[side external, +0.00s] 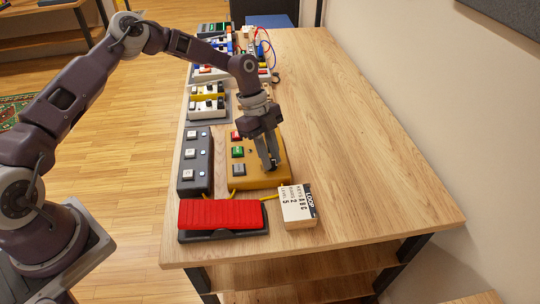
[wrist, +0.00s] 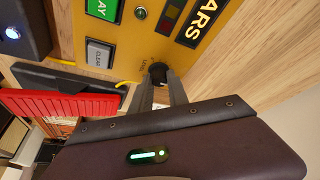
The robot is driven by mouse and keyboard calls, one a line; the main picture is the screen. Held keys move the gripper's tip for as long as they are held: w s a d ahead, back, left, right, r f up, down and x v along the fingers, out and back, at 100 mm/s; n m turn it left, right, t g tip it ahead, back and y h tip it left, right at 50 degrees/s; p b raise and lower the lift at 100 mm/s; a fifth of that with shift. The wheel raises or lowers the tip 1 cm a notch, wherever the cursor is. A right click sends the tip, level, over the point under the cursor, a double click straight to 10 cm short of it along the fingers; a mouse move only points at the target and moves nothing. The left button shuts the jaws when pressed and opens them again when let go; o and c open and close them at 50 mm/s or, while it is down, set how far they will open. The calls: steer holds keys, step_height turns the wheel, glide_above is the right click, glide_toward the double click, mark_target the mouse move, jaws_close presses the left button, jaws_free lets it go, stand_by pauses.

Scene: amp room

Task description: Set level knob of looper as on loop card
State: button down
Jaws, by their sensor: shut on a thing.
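The looper (side external: 270,177) is a yellow box on the wooden table. It has red, green and grey buttons in a column on its left side. My gripper (side external: 270,163) points down at the looper's right part, its fingers close together. In the wrist view the fingers (wrist: 162,84) are shut on the black level knob (wrist: 158,69), and the looper's yellow face (wrist: 128,48) shows around it. The knob's pointer is too small to read. The white loop card (side external: 298,205) stands at the looper's front right corner. Its small print seems to show a 5 on the level line.
A red pedal (side external: 222,214) lies in front of the looper. A dark box with several white buttons (side external: 195,160) stands at its left, and more pedals (side external: 208,103) with cables lie behind. The table to the right (side external: 375,150) is clear.

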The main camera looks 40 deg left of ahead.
steer(key=c, duration=1.3)
jaws_free()
steer(key=shift+a+f, duration=0.1)
steer(key=v, duration=0.7)
steer(key=s+a+r+n+t+y, duration=0.1)
steer(key=s+r+n+t+y, duration=0.4)
steer(key=s+r, duration=1.1)
steer(key=s+r+n, duration=0.2)
steer(key=s+n, duration=0.3)
steer(key=s+a+r+n+t, duration=0.1)
steer(key=s+r+n, duration=0.1)
steer(key=s+n, duration=0.3)
steer(key=s+a+r+n, duration=0.1)
steer(key=s+n, duration=0.3)
steer(key=s, duration=0.3)
steer(key=shift+r+n+t+h, duration=0.3)
steer(key=shift+r+n, duration=0.1)
